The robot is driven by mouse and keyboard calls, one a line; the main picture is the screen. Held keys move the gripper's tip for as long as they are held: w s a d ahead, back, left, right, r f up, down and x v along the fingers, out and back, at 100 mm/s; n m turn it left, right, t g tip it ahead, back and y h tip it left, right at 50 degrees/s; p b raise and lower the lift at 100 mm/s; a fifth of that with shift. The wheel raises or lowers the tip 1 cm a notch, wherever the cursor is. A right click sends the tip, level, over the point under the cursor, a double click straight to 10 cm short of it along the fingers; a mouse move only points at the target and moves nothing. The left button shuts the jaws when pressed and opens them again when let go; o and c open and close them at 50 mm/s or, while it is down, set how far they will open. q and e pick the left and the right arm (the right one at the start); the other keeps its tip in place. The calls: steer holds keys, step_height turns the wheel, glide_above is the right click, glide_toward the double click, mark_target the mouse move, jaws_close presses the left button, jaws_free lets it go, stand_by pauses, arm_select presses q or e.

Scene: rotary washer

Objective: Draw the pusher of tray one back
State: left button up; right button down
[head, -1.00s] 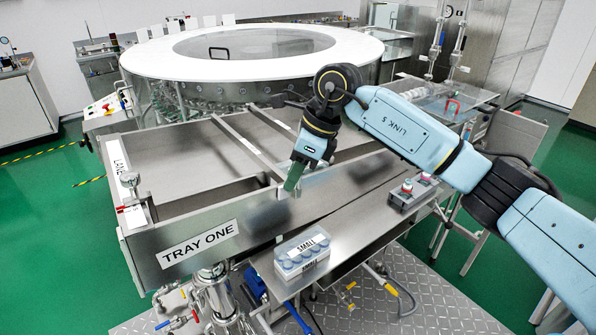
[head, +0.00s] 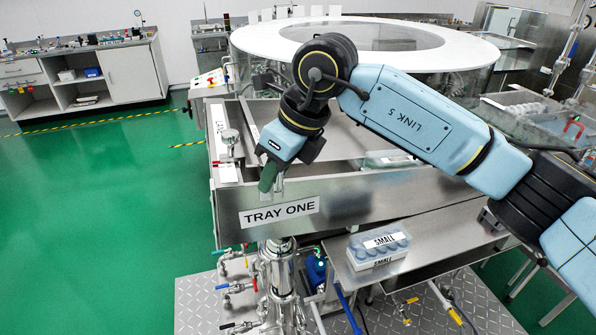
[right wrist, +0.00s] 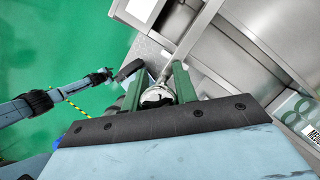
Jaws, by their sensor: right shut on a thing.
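Tray one (head: 345,200) is a long steel tray with a "TRAY ONE" label on its front wall. The pusher is a metal bar (head: 246,112) lying across the tray near its left end, partly hidden by my right arm. My right gripper (head: 270,180), with green fingers, is at the front wall by the label. In the right wrist view its fingers (right wrist: 159,86) are closed around a round silvery handle (right wrist: 157,97) at the pusher's near end. A blue arm, apparently my left, shows there, but its dark end (right wrist: 101,76) is too small to read.
A clear box of vials labelled "SMALL" (head: 380,247) stands on the steel shelf in front of the tray. A gauge (head: 229,137) stands at the tray's left end. The white-rimmed rotary table (head: 470,53) is behind. Green floor is free at left.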

steer(key=shift+s+a+r, duration=0.1)
steer(key=shift+a+r, duration=0.05)
steer(key=c, duration=1.5)
jaws_free()
steer(key=shift+c, duration=0.2)
steer(key=shift+o, duration=0.9)
steer(key=shift+a, duration=0.2)
steer(key=shift+d, duration=0.15)
steer(key=b+v, duration=0.1)
steer(key=v, duration=1.2)
steer(key=shift+r, duration=0.15)
steer(key=shift+d, duration=0.1)
